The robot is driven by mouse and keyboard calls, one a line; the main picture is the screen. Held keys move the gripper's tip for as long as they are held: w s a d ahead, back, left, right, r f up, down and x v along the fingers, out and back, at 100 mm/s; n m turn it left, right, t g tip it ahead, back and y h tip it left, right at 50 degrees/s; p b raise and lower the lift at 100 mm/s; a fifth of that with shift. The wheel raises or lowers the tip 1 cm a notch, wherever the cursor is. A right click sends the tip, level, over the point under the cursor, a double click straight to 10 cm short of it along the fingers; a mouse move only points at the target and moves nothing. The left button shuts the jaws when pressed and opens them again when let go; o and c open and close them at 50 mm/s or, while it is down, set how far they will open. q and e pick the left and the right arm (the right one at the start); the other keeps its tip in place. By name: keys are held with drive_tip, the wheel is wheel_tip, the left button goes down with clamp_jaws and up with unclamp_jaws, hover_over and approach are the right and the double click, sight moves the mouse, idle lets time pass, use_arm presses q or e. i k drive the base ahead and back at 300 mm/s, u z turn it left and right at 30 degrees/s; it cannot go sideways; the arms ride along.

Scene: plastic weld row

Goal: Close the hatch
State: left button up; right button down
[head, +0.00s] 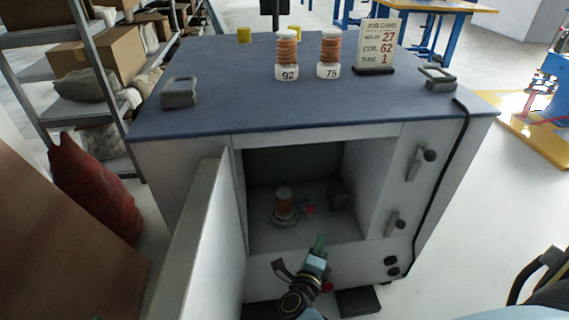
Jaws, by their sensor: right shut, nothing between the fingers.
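The hatch (205,250) is a pale grey door on the left side of the cabinet opening. It stands open, swung out toward me, so the compartment (350,175) is exposed. My right gripper (319,246) is shut and empty, low in front of the opening near its bottom edge. It is to the right of the hatch and apart from it. My left gripper is not in view.
The blue cabinet top (220,90) holds two coils marked 92 (287,55) and 75 (329,55), a job card (378,47) and two grey handles. Two latches (420,160) sit right of the opening. A red sack (90,190) and shelving stand left.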

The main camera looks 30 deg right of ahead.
sight(202, 276)
drive_tip(key=k, duration=1)
